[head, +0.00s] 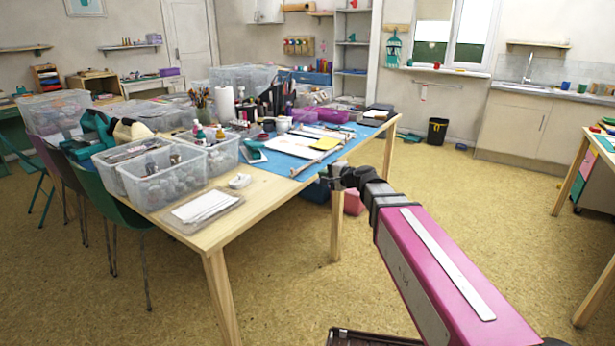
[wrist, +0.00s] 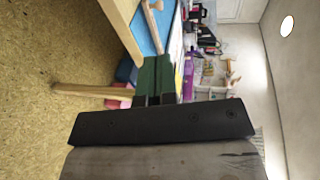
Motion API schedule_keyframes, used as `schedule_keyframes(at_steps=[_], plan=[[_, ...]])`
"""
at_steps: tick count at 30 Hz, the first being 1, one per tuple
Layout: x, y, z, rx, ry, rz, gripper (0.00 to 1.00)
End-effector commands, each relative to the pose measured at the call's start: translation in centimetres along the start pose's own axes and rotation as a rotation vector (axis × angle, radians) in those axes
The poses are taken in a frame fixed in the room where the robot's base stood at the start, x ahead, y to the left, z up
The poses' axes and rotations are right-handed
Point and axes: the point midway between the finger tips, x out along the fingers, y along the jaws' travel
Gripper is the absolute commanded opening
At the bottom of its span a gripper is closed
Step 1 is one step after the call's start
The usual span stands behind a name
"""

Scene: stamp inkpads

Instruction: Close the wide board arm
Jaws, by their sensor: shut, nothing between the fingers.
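A flat board with white sheets (head: 292,144) lies on the blue mat of the near table. A long pale wooden bar (head: 318,160) runs along its front right side, and I take this for the board arm. Its near end and a wooden piece (wrist: 152,24) also show in the wrist view. I cannot tell how far the arm stands open. My gripper (head: 331,176) is shut and empty, just off the table's right edge near the bar's near end. It does not appear to touch the bar. Its dark green fingers (wrist: 157,82) are together in the wrist view.
The table (head: 228,225) carries clear bins (head: 160,186), a flat tray with paper (head: 203,208), bottles and pens. Blue and pink boxes (head: 353,202) sit on the floor under it. Open floor lies to the right, up to another table (head: 590,150) and a black bin (head: 437,131).

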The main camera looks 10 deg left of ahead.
Motion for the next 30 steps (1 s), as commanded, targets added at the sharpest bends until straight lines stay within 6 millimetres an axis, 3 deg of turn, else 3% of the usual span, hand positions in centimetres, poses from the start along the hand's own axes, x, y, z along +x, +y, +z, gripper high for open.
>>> schedule_keyframes(at_steps=[5,21,30], plan=[[2.0,-0.1,-0.1,0.002,-0.003,-0.002,0.00],[11.6,0.0,-0.1,0.000,-0.002,0.000,0.00],[13.8,0.0,0.0,0.000,-0.001,0.000,0.00]])
